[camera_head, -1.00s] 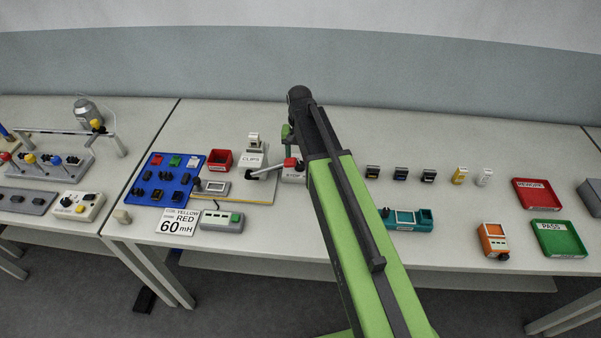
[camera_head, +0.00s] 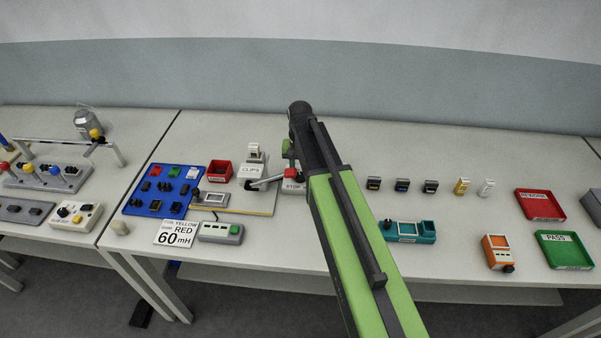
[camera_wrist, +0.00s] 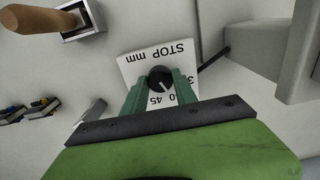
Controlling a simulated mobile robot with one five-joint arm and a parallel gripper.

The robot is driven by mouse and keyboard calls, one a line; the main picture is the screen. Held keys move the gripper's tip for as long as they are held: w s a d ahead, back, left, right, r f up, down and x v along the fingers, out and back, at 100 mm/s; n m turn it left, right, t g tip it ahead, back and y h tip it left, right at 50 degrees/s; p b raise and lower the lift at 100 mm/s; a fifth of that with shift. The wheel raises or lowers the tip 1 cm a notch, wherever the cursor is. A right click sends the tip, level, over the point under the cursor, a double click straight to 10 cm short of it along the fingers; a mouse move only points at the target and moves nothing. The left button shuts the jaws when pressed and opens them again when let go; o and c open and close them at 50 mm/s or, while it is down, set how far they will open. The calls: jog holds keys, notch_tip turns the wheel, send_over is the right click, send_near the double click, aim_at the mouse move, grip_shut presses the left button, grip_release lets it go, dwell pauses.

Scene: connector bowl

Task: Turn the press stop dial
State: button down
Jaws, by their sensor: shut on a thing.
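The press stop dial is a round black knob (camera_wrist: 160,79) on a white plate (camera_wrist: 142,62) marked "STOP mm", with numbers partly hidden by my fingers. A white pointer line shows on the knob. My gripper (camera_wrist: 160,88) is shut on the knob, one green finger on each side, in the wrist view. In the head view the stop block (camera_head: 293,187) shows its red and white face beside the clips press (camera_head: 251,172), and my arm hides part of it. My gripper (camera_head: 288,153) is mostly hidden behind my arm there.
A grey press part (camera_wrist: 265,50) and a dark rod stand right of the dial in the wrist view. A wooden-handled item (camera_wrist: 85,20) is at upper left. In the head view, a blue tray (camera_head: 163,190) and red bin (camera_head: 220,171) lie left; a teal fixture (camera_head: 408,232) lies right.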

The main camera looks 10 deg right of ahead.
aim_at(300, 175)
jog(key=shift+m, duration=0.3)
jog(key=m, duration=0.4)
jog(key=shift+m, duration=2)
jog(key=c, duration=1)
grip_release()
jog(key=shift+o, duration=0.2)
jog(key=shift+r, duration=0.1)
notch_tip(300, 175, up, 17)
jog(key=p, duration=1.7)
